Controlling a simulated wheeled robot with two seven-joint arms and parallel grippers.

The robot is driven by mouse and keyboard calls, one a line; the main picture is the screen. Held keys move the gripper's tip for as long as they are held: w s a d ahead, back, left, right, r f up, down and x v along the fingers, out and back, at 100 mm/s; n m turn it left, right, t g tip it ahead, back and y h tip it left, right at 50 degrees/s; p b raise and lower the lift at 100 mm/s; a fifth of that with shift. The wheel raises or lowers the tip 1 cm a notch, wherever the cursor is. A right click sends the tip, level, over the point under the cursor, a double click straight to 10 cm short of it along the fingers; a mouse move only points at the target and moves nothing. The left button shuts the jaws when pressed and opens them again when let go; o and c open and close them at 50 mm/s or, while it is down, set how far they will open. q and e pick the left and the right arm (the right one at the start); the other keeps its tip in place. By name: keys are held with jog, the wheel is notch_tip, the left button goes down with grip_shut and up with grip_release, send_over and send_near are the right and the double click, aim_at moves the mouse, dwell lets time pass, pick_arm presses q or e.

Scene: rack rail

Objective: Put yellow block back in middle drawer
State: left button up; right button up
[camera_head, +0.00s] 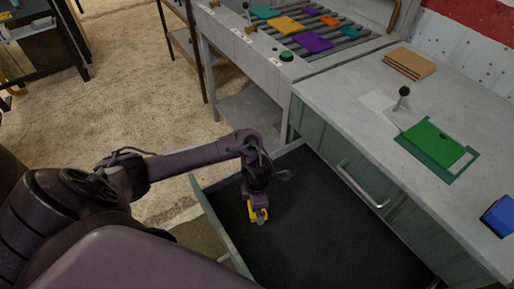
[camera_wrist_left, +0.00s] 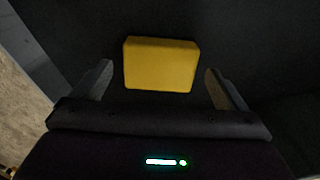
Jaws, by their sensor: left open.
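The yellow block (camera_wrist_left: 161,65) shows in the left wrist view, between and a little beyond the two fingers of my left gripper (camera_wrist_left: 160,84). The fingers are apart, with a gap on each side of the block. In the head view my left gripper (camera_head: 259,216) reaches down into an open drawer (camera_head: 317,223) with a dark floor, and part of the yellow block (camera_head: 252,211) shows beside it. The gripper hides the rest of the block. Whether the block touches the drawer floor is hard to tell. My right gripper is not in view.
The counter (camera_head: 370,118) above the drawer holds a green panel (camera_head: 437,146), a blue block (camera_head: 499,215), a brown stack (camera_head: 409,63) and a black-knobbed lever (camera_head: 403,93). A drawer handle (camera_head: 362,185) is on the cabinet front. A roller rack (camera_head: 318,42) with several coloured plates stands behind.

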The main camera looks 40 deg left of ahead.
pick_arm(q)
notch_tip(320, 180, up, 10)
jog(key=p, duration=0.3)
jog(key=shift+w+f, duration=0.1)
jog(key=shift+f, duration=0.1)
